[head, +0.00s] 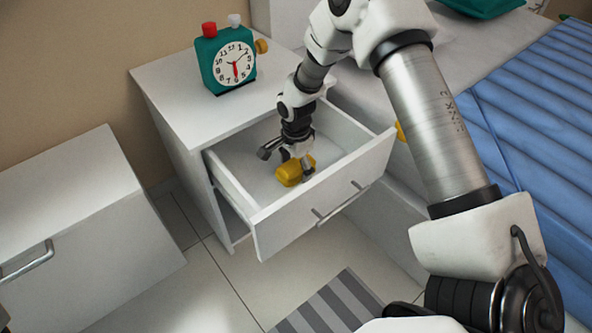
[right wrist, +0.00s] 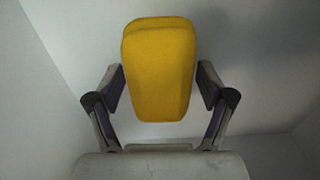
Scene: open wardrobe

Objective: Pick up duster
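The yellow duster (head: 290,175) lies in the open drawer of the white nightstand, near the drawer's front. My right gripper (head: 287,163) reaches down into the drawer at the duster. In the right wrist view the yellow block (right wrist: 158,70) sits between the two spread fingers (right wrist: 162,88), with a narrow gap on each side. The gripper looks open and does not appear to grip it. My left gripper is not in view.
The drawer (head: 330,197) has walls close around the gripper. A green alarm clock (head: 227,58) stands on the nightstand top (head: 185,92). A bed with a blue striped cover (head: 535,100) is at the right. A white cabinet (head: 85,225) is at the left.

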